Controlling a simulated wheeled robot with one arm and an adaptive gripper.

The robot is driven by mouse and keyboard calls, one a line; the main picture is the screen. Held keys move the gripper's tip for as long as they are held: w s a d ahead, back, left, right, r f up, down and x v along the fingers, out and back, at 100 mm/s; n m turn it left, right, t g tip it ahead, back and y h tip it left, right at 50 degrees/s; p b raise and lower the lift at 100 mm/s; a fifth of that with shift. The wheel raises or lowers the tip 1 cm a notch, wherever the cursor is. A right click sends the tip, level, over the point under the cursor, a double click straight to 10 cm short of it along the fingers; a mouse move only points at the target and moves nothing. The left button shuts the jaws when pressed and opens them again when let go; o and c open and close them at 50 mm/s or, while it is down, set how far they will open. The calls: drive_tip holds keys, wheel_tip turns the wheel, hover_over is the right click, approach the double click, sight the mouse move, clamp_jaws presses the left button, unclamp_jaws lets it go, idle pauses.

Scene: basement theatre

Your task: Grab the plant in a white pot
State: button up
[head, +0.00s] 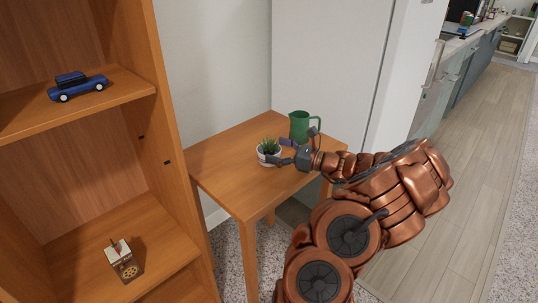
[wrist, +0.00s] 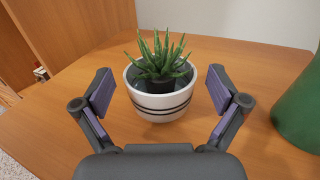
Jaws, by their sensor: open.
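The plant in a white pot (head: 268,153) stands upright on a small wooden table in the head view. It has spiky green leaves, and its white pot has dark stripes. In the wrist view the potted plant (wrist: 160,95) sits centred just ahead of and partly between the two fingers. My gripper (wrist: 161,92) is open, with one finger on each side of the pot and visible gaps on both sides. In the head view my gripper (head: 280,154) is at the right of the pot, and part of the pot is hidden behind it.
A green pitcher (head: 299,125) stands behind my gripper on the wooden table (head: 226,180); it shows at the right in the wrist view (wrist: 302,105). A wooden shelf (head: 150,225) at left holds a blue toy car (head: 77,86) and a small box (head: 122,260). A white wall borders the table's back.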

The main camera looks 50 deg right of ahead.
sight(262, 145)
drive_tip(key=x, duration=0.3)
drive_tip(key=shift+w+a+f+b, duration=0.15)
drive_tip(key=shift+w+f+b, duration=0.1)
drive_tip(key=shift+b, duration=0.05)
drive_tip(key=shift+w+a+r, duration=0.1)
drive_tip(key=shift+w+a, duration=0.1)
drive_tip(key=shift+w, duration=0.5)
drive_tip(key=c, duration=1.3)
